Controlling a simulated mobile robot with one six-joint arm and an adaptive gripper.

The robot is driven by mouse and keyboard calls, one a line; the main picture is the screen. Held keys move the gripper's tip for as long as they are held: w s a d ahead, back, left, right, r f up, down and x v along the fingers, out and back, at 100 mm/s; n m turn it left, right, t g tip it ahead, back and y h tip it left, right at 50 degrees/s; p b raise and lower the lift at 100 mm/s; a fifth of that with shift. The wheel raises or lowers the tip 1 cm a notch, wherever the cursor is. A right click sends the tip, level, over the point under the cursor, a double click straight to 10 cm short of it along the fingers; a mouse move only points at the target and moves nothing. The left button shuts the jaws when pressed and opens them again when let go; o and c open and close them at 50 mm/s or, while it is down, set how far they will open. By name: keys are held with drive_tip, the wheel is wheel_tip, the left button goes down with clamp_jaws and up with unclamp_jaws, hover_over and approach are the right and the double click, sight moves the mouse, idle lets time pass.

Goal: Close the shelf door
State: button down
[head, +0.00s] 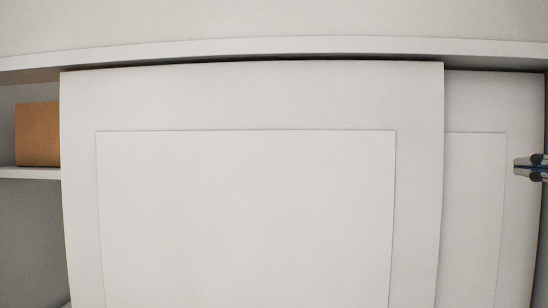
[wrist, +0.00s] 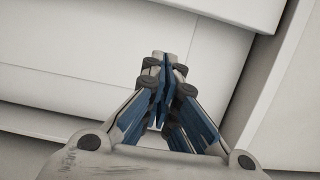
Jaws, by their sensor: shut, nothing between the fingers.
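The shelf door is a white sliding panel with a raised inner rectangle. The front door panel (head: 245,100) covers the middle of the shelf in the head view. A second white door panel (head: 475,105) lies behind it on the right, partly hidden. An open gap shows at the far left. My gripper (head: 517,165) is shut and empty at the right edge, in front of the rear panel. It also shows in the wrist view (wrist: 163,62), pointing at white panel surfaces. I cannot tell whether its tips touch a panel.
A brown box (head: 37,134) stands on a shelf board (head: 30,173) in the open gap at the left. The white top board (head: 270,47) of the shelf runs above the doors. A side wall rises close to my gripper at the right in the wrist view.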

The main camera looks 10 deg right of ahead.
drive_tip(key=w+p, duration=0.1)
drive_tip(key=w, duration=0.9)
drive_tip(key=shift+r+p, duration=0.15)
drive_tip(key=shift+p, duration=0.25)
drive_tip(key=a, duration=0.3)
drive_tip(key=shift+w+a, duration=0.25)
drive_tip(key=shift+a, duration=0.1)
drive_tip(key=shift+a, duration=0.15)
